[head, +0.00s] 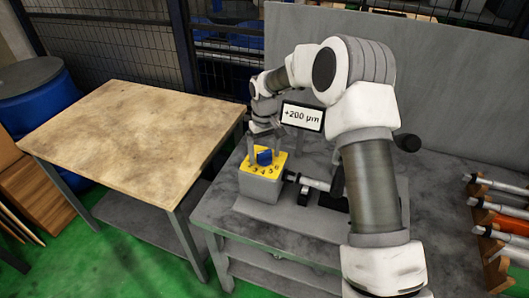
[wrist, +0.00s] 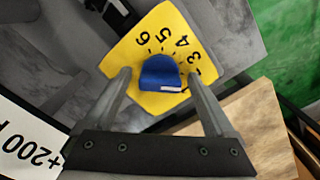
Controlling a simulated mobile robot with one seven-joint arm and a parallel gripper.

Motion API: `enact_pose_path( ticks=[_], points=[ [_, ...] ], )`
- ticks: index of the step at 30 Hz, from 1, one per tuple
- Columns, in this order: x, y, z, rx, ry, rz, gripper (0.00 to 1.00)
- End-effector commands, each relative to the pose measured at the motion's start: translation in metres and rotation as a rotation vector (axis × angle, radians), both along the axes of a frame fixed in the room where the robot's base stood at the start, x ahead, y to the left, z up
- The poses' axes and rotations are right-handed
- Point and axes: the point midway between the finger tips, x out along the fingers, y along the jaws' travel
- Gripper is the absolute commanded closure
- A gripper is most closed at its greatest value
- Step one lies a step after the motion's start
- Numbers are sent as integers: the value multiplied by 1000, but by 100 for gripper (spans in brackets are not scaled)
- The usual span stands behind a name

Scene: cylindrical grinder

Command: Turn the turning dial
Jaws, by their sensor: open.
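The turning dial (head: 264,157) is a blue knob on the yellow, numbered top face (head: 249,165) of a grey box. In the wrist view the blue dial (wrist: 160,74) sits between my two finger tips, with a white mark on its lower right edge. Numbers such as 3, 4, 5 and 6 show around it on the yellow plate (wrist: 145,40). My gripper (wrist: 160,80) is open, with one finger on each side of the dial. In the head view my gripper (head: 265,150) is above the box. I cannot tell whether the fingers touch the dial.
A display reading +200 µm (head: 302,117) stands just behind the dial box. A metal spindle assembly (head: 310,182) lies to its right. A rack of tools (head: 497,215) is at the far right. A wooden-topped table (head: 120,120) stands on the left, with a gap between.

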Motion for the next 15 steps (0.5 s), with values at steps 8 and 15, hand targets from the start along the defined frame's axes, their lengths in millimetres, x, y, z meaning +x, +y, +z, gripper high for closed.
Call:
enact_pose_path(
  ticks=[8,15],
  points=[
    [1,0,20,0,-3,0,10],
    [1,0,77,1,-5,-1,10]
  ],
)
